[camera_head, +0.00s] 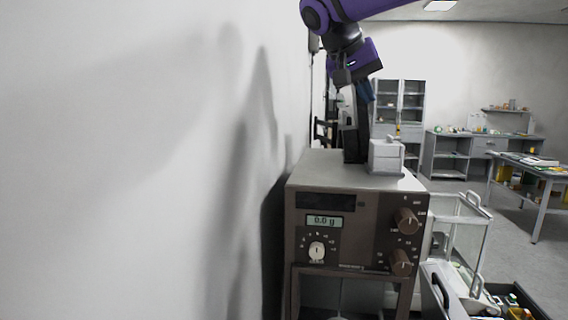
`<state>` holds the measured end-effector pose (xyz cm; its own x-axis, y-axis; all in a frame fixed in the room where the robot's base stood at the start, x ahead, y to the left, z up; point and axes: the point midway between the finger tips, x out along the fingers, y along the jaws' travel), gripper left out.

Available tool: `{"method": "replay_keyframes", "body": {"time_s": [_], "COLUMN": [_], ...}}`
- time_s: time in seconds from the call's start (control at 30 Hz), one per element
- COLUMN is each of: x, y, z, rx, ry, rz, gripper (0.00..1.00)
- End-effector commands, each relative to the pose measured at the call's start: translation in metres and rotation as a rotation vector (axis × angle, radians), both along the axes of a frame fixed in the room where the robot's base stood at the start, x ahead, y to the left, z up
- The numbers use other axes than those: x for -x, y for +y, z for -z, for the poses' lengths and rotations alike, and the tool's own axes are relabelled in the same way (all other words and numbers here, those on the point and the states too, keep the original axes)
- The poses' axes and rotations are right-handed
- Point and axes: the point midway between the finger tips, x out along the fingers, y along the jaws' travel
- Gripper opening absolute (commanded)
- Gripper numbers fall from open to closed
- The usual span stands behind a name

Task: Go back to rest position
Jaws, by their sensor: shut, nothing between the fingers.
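My purple arm comes in from the top and its wrist hangs over the brown balance (345,255). My gripper (355,152) points down as a narrow dark shape just above or behind the balance's top. It is shut with nothing in it. Whether its tips touch the top cannot be told. A light grey box-like block (386,157) with a small knob stands on the balance's top, right of the gripper. The balance's display (324,221) reads 0.0 g.
A white wall (120,160) runs close along the left. A clear-sided case (460,230) with handles and an open drawer (515,300) of small items are at the lower right. Shelves (400,100) and a table (535,170) stand farther back, with open floor between.

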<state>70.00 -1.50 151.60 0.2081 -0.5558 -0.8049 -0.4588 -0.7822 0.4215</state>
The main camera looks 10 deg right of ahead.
Motion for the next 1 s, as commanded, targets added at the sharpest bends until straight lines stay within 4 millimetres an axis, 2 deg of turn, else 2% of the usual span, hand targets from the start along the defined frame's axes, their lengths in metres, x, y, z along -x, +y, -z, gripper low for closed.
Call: {"method": "replay_keyframes", "body": {"time_s": [0.17,0.3,0.5,0.8,1.0], "x": [0.037,0.081,0.145,0.231,0.262], "y": [-0.021,-0.038,-0.052,-0.057,-0.054], "z": [0.014,0.039,0.080,0.154,0.190], "rx": [-0.068,-0.151,-0.264,-0.388,-0.424], "ry": [0.031,0.055,0.049,-0.028,-0.083], "rz": [-0.074,-0.169,-0.296,-0.449,-0.502], "gripper": [0.00,0.00,0.00,0.00,0.00]}}
